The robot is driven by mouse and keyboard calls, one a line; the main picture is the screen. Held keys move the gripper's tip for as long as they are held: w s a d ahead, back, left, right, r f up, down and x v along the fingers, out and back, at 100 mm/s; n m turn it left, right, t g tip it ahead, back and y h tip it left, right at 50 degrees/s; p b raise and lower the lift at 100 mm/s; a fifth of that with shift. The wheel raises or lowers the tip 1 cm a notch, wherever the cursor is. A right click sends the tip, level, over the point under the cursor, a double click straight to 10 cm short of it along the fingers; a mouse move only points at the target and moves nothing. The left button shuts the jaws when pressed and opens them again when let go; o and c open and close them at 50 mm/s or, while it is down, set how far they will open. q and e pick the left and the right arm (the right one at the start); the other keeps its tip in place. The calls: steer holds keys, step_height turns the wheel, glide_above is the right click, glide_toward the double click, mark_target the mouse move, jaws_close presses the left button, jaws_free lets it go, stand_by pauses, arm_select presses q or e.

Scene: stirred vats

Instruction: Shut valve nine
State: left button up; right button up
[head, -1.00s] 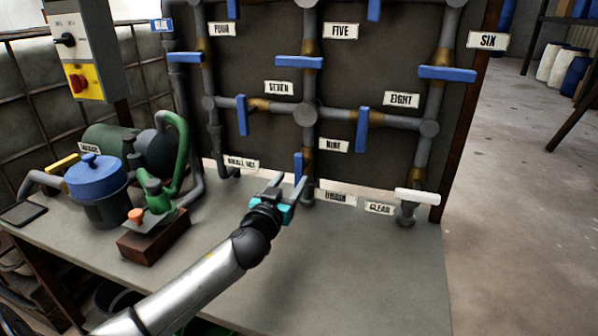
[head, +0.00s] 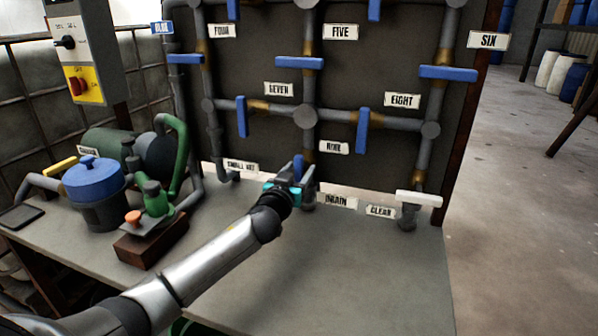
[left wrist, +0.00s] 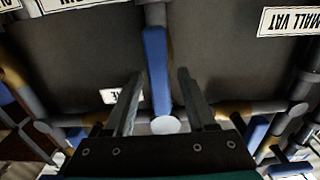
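Valve nine's blue handle (head: 299,165) stands upright along the vertical pipe, left of the NINE label (head: 334,147) and above the bench. In the left wrist view the handle (left wrist: 156,65) appears between the two fingers, lined up with its pipe, with a visible space on each side. My left gripper (head: 297,177) is open and overlaps the lower part of the handle in the head view. The wrist view also shows its spread fingers (left wrist: 160,78). I cannot tell whether a finger touches the handle. My right gripper is not in view.
Pipes with other blue handles cover the dark panel, such as the one by EIGHT (head: 362,130). A white handle (head: 418,198) is near the CLEAR label. A pump (head: 152,198) and a blue-lidded pot (head: 95,180) stand at left. The bench front right is free.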

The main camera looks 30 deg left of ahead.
arm_select(q)
jaws_close()
